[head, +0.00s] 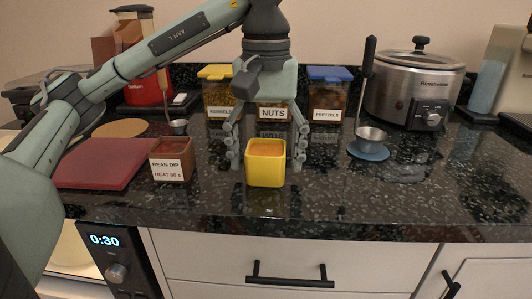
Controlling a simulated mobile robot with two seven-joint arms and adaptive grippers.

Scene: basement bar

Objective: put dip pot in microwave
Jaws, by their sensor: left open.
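A square yellow pot (265,172) with orange contents stands upright near the counter's front edge. A square brown pot (171,172) with reddish contents stands to its left; its white label reads "BEAN DIP" with a small heating line below. My left gripper (266,161) points down with its fingers open, one on each side of the yellow pot; I cannot tell whether they touch it. The microwave (119,265) is below the counter at lower left. Its display reads 0:30, and a lit, pale interior shows beside the panel, partly hidden by my arm. My right gripper is out of view.
A red board (101,170) lies left of the brown pot. Behind stand jars labelled kernels (217,94), nuts and pretzels (328,95). At right are a steel cooker (414,85) and a ladle on a blue rest (369,151). The front counter right of the yellow pot is clear.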

